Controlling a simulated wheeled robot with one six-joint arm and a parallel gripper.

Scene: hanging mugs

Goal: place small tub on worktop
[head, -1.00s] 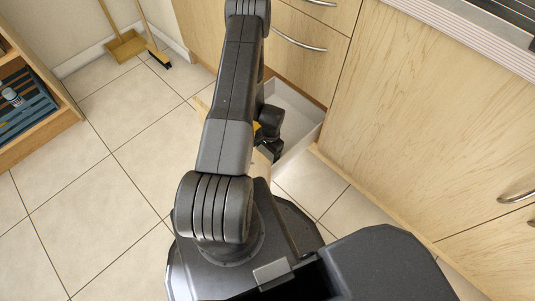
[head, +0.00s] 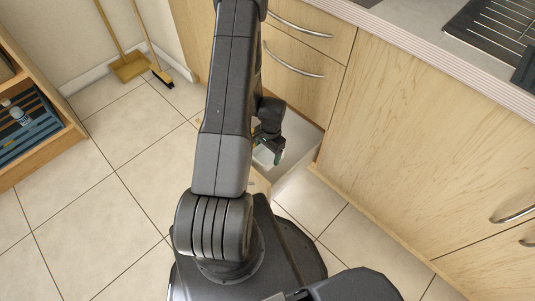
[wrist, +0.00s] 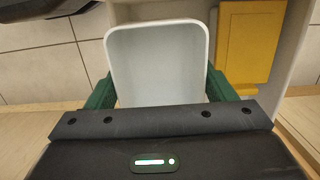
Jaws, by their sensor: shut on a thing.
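The small tub (wrist: 158,62), white with a rounded rectangular rim, sits between the green fingers of my gripper (wrist: 160,92) in the wrist view. My gripper is shut on it. In the head view my gripper (head: 270,148) is over the open bottom drawer (head: 298,160), with a pale bit of the tub (head: 264,156) showing below it. My arm hides part of the drawer. The worktop (head: 415,45) is a pale grey surface with a ridged front edge, at the upper right, well apart from the tub.
A yellow flat thing (wrist: 248,42) lies in the drawer beside the tub. A dark drying rack (head: 495,35) stands on the worktop. Closed drawers with metal handles (head: 293,62) are above the open one. A wooden shelf with a blue crate (head: 25,125) is at left.

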